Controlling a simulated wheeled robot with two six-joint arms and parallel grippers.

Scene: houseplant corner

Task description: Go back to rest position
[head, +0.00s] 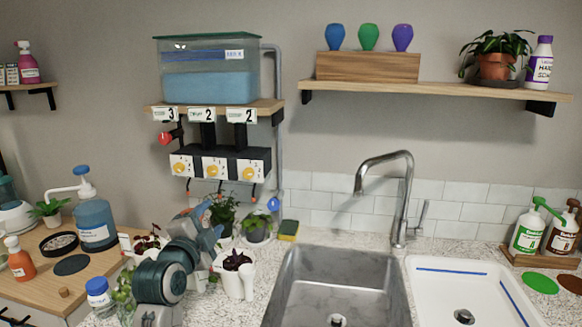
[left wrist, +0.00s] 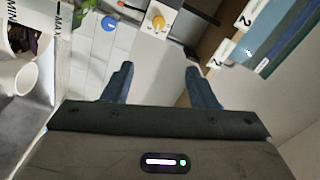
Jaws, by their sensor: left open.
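My left arm rises from the bottom left of the head view, among the potted plants left of the sink. My left gripper (head: 205,218) is above the counter there, partly hidden by its own arm. In the left wrist view the left gripper (left wrist: 159,68) has its two fingers wide apart with nothing between them. Ahead of them are the white tiles (left wrist: 118,38) and a yellow dial (left wrist: 158,18). My right gripper is not in the head view.
The steel sink (head: 345,262) and tall faucet (head: 402,185) are right of the arm. A white cup (head: 238,277) stands close beside the arm. The blue pump bottle (head: 92,222) is to its left. A water tank (head: 208,72) sits on the shelf above the dials (head: 215,167).

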